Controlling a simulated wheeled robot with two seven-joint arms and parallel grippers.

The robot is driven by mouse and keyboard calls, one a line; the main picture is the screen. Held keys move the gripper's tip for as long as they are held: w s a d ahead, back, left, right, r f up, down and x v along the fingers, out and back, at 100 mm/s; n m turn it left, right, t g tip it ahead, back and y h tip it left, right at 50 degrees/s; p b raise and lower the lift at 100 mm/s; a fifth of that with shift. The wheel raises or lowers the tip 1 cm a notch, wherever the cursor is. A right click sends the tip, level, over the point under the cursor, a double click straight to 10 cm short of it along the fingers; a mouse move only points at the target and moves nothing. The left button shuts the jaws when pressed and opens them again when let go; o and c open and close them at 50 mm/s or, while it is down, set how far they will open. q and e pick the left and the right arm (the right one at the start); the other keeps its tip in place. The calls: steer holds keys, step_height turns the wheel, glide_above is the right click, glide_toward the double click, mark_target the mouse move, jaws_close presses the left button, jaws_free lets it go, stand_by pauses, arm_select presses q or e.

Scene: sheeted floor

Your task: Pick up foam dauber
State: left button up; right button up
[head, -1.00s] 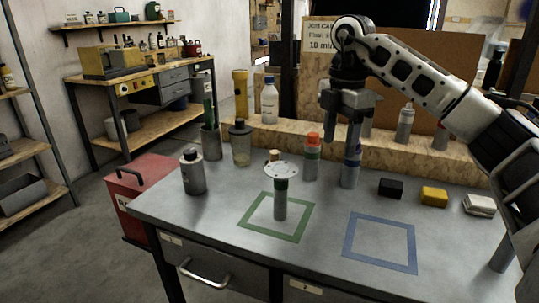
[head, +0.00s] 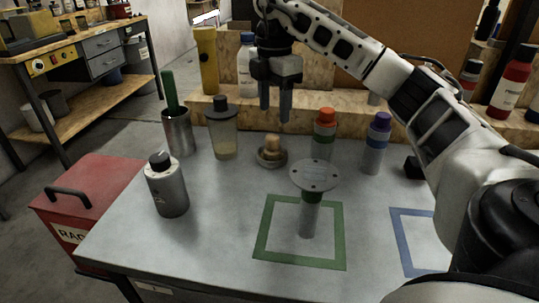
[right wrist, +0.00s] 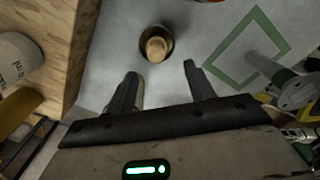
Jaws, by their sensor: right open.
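A small tan knob, which looks like the foam dauber (head: 272,144), sits upright in a shallow round dish (head: 271,160) on the grey bench, left of and behind the green square. In the right wrist view the dauber (right wrist: 157,46) shows from above in its dark-rimmed dish, just beyond the fingertips and roughly between them. My right gripper (head: 275,116) is open and empty, pointing down above and behind the dauber, apart from it. The open fingers also show in the right wrist view (right wrist: 160,70). My left gripper is not in view.
A jar with a dark lid (head: 222,132) stands left of the dauber; an orange-capped bottle (head: 324,135) stands right. A disc-topped holder (head: 314,175) stands in the green square (head: 267,232). A raised wooden ledge (head: 208,103) runs behind.

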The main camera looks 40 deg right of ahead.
mark_target(272, 136)
steer(key=f, duration=0.9)
steer(key=shift+w+d+f, duration=0.1)
steer(key=shift+w+f, duration=0.15)
steer(key=shift+w, duration=0.05)
steer(key=c, duration=1)
